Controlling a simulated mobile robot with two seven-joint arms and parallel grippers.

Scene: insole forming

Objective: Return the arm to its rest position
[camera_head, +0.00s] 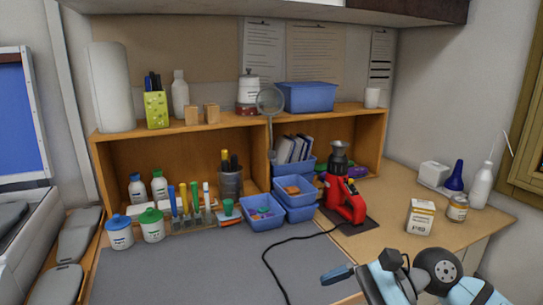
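My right gripper (338,274) is at the bottom right, at the end of my light-blue arm. One dark blue-grey finger shows clearly and points left. I cannot tell the state of its jaws, and I see nothing held in it. My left arm and gripper are not in view.
A red tool (343,197) stands behind the gripper, its black cable crossing the mat. Blue bins (262,218) and jars (151,225) line the mat's back edge. A labelled box (420,216) and bottles stand right. The mat's middle is clear. Grey insole-like shapes (80,236) lie left.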

